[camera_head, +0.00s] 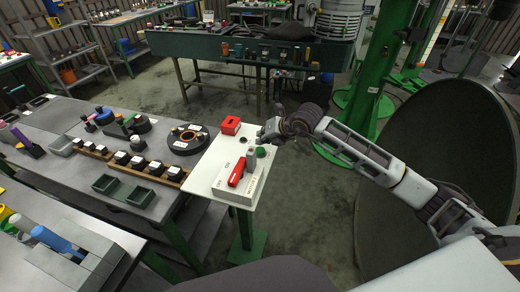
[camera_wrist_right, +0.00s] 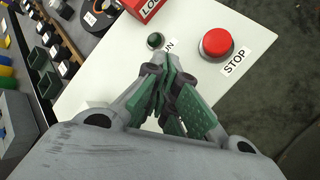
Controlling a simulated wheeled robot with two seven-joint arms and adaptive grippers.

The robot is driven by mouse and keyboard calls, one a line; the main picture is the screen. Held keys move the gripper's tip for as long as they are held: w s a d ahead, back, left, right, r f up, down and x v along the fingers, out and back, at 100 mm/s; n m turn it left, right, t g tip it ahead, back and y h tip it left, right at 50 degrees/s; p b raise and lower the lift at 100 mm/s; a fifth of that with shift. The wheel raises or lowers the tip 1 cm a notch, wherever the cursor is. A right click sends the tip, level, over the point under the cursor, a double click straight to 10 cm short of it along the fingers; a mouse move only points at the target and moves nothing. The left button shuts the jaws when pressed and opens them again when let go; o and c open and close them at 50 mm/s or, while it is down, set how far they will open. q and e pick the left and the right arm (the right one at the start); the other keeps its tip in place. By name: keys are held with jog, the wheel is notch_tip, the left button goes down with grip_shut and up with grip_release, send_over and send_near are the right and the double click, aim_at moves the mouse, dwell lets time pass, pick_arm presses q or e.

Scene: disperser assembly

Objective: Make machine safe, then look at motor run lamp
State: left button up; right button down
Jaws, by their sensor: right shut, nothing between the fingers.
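A white control panel (camera_head: 205,170) stands in the middle of the head view. It carries a grey switch box (camera_head: 248,188) with a red handle (camera_head: 237,172); I cannot tell its setting. A small dark green lamp (camera_head: 243,140) sits behind the box. In the wrist view this lamp (camera_wrist_right: 155,41) looks unlit, its label partly covered. A red STOP button (camera_wrist_right: 216,43) is right of it. My right gripper (camera_wrist_right: 170,62) is shut and empty over the panel, just in front of the lamp; it shows at the panel's right edge in the head view (camera_head: 268,131). My left gripper is out of view.
A red LOCK box (camera_head: 231,126) sits at the panel's far edge. A workbench (camera_head: 60,185) with trays and parts adjoins on the left.

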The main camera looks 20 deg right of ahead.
aim_at(262, 148)
jog(key=shift+r, duration=0.7)
jog(key=shift+r+p, duration=0.85)
jog(key=shift+r, duration=0.6)
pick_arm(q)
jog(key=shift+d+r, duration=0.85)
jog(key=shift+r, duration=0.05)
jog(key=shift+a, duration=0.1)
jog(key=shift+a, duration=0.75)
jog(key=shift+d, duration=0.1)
